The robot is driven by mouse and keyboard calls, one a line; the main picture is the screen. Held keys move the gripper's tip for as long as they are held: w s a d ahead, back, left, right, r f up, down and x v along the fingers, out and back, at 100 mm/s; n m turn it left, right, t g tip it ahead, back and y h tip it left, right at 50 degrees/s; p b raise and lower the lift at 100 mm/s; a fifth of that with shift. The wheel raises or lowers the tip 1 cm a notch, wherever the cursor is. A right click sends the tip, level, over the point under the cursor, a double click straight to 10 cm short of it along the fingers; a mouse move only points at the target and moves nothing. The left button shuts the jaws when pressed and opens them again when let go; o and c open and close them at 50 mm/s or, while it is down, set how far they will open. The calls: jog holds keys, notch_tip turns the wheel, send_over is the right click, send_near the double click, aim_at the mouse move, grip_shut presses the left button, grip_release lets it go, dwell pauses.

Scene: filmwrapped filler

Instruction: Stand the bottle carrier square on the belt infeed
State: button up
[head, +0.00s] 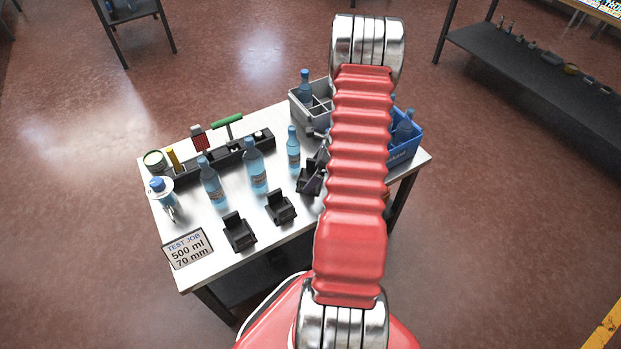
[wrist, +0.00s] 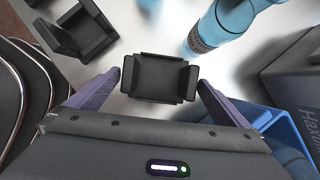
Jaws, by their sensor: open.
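A grey divided carrier (head: 301,112) with a blue-capped bottle (head: 305,86) in one compartment stands at the table's back right, partly hidden by my arm. A blue crate (head: 403,152) holding bottles stands to its right, also partly hidden; which one is the task's carrier I cannot tell. I see no belt infeed.
Three free-standing bottles (head: 256,170) stand mid-table near black fixtures (head: 239,234). A black rack (head: 225,158) with tools runs along the back left. A "TEST JOB" sign (head: 187,249) and a spray-type bottle (head: 162,193) sit at left. A dark shelf (head: 530,68) stands far right.

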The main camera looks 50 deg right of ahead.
aim_at(311, 176)
jog(key=shift+x, duration=1.45)
jog(key=c, duration=1.1)
